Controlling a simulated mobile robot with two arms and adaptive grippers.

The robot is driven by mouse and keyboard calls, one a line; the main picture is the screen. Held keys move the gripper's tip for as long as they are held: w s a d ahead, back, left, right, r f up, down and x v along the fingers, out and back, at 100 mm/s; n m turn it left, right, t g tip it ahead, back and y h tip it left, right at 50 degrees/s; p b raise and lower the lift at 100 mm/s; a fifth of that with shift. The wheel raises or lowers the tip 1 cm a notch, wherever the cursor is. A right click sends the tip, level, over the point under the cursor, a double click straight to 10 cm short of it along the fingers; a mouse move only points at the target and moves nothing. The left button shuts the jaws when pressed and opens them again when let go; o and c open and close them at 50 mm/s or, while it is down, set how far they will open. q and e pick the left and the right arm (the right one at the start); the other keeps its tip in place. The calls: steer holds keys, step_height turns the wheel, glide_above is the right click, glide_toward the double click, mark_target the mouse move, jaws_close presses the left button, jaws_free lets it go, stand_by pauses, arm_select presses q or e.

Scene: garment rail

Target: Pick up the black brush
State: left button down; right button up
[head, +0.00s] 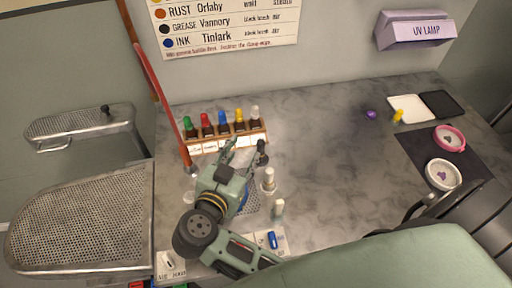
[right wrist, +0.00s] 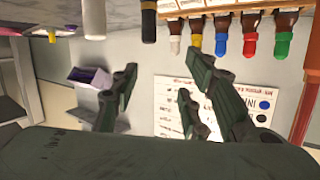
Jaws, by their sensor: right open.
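My right gripper (head: 246,152) is open and empty over the counter, beside the rack of bottles. Its two fingers also show apart in the right wrist view (right wrist: 155,90), which is upside down. In that view a black-tipped item with a gold band (right wrist: 148,20), which looks like the black brush, stands at the top edge, beyond the fingers and not between them. It stands between a white bottle (right wrist: 94,18) and the rack bottles. My left gripper is not in view.
A wooden rack (head: 205,147) holds several colored bottles. White bottles (head: 268,178) stand right of my gripper, with a blue item (head: 272,240) nearer. A red rod (head: 165,100) leans at left. Metal shelves (head: 80,220) are at left. The middle counter is clear.

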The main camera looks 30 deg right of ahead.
mark_target(259, 149)
steer(key=shift+s+f+g, duration=0.25)
steer(key=shift+f+g, duration=0.1)
steer(key=shift+f, duration=0.25)
steer(key=shift+s+f+g, duration=0.25)
steer(key=shift+f+g, duration=0.1)
steer(key=shift+f, duration=0.25)
steer(key=x, duration=0.4)
steer(key=shift+d+f+p, duration=0.3)
steer(key=shift+d, duration=0.05)
steer(key=x, duration=0.7)
steer(key=shift+a+f+p, duration=0.1)
steer(key=shift+p, duration=0.25)
steer(key=shift+a, duration=0.1)
steer(key=shift+s, duration=0.1)
steer(key=shift+c, duration=0.9)
jaws_close()
